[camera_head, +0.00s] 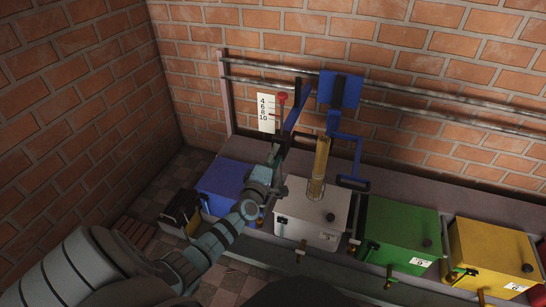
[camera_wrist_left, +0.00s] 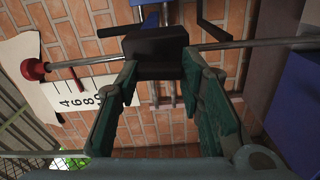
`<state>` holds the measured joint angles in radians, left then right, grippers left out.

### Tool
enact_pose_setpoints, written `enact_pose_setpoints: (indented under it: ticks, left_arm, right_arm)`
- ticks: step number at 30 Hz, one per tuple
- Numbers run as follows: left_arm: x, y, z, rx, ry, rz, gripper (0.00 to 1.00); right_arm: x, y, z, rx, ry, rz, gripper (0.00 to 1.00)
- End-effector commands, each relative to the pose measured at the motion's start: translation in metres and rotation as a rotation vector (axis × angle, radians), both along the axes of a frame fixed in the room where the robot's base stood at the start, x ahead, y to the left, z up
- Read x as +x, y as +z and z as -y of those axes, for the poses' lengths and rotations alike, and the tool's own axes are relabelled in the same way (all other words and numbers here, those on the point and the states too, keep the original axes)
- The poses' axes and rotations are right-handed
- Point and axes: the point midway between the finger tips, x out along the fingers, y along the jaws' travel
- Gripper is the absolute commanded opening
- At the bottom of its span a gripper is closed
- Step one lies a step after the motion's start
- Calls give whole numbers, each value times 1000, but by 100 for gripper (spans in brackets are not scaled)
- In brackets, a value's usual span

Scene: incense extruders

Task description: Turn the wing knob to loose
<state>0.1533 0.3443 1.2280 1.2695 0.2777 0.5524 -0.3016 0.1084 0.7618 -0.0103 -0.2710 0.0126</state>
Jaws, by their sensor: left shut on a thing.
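My left gripper (camera_head: 279,146) reaches up from the lower left in the head view, over the gap between the blue and white boxes. In the left wrist view its two green-grey fingers (camera_wrist_left: 157,75) are shut on a dark block, which looks to be the wing knob (camera_wrist_left: 155,45). A metal rod runs out on both sides of the block. A red ball end (camera_head: 282,96) stands beside the white scale plate (camera_head: 263,112), marked 4 to 10. The ball (camera_wrist_left: 35,69) and plate (camera_wrist_left: 75,100) also show in the left wrist view. My right gripper is not in view.
A blue frame (camera_head: 340,90) and a brass tube (camera_head: 320,165) stand just right of the gripper. Blue (camera_head: 222,185), white (camera_head: 311,212), green (camera_head: 402,232) and yellow (camera_head: 492,258) boxes line the ledge. Rails run along the brick wall behind.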

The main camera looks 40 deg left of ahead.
Motion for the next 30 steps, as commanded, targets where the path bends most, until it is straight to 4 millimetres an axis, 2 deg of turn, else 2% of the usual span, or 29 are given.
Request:
enact_pose_setpoints:
  ticks: [9, 24, 25, 28, 30]
  left_arm:
    - [-1, -2, 0, -106, 0, 34, 7]
    - [-1, -2, 0, -124, 0, 40, 7]
    - [-1, -2, 0, -124, 0, 40, 40]
    - [0, -2, 0, -124, 0, 40, 55]
    - [0, -1, 0, -122, -1, 41, 55]
  right_arm:
    - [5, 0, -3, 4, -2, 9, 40]
    - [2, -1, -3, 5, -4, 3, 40]
    - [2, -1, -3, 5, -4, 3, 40]
    - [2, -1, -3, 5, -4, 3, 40]
    - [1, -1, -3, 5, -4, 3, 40]
